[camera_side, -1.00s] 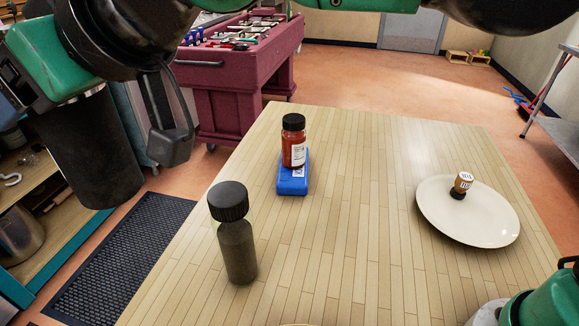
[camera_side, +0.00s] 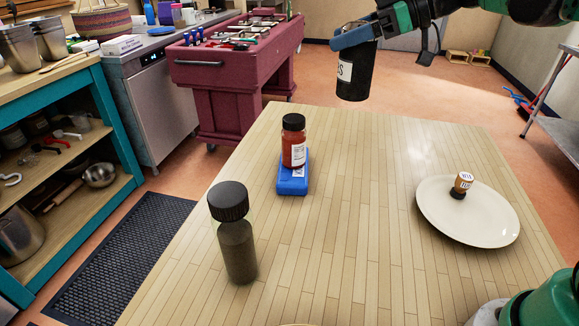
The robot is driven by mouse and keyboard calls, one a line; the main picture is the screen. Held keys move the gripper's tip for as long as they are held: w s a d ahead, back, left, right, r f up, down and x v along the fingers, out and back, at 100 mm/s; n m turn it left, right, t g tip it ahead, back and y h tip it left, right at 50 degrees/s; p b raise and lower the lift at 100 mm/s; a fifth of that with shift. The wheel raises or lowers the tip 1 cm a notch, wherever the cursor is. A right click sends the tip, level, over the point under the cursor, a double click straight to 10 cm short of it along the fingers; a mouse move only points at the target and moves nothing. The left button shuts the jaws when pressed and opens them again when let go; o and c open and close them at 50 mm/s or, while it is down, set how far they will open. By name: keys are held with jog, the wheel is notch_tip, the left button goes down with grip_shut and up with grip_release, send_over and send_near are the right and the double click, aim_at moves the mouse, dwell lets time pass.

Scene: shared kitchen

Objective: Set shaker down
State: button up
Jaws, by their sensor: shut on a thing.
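My gripper (camera_side: 350,36) is at the top of the view, right of centre, shut on a black cylindrical shaker (camera_side: 356,76) with a white label on its left side. The shaker hangs roughly upright in the air, beyond or above the far part of the wooden table (camera_side: 340,215). Its top is hidden by the gripper. I cannot tell its exact height over the table.
A red-brown spice bottle (camera_side: 294,142) stands on a blue block (camera_side: 292,182). A dark bottle (camera_side: 238,250) stands at the near left. A white plate (camera_side: 480,225) at the right bears a small brown-and-white item (camera_side: 462,184). The table's middle is clear.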

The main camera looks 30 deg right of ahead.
jog(key=s+d+r, duration=0.2)
jog(key=d, duration=0.4)
notch_tip(320, 180, down, 24)
jog(key=shift+w+a+f, duration=0.1)
jog(key=shift+w, duration=0.05)
dwell(0.4)
jog(key=o, duration=1.4)
jog(key=shift+c, duration=0.2)
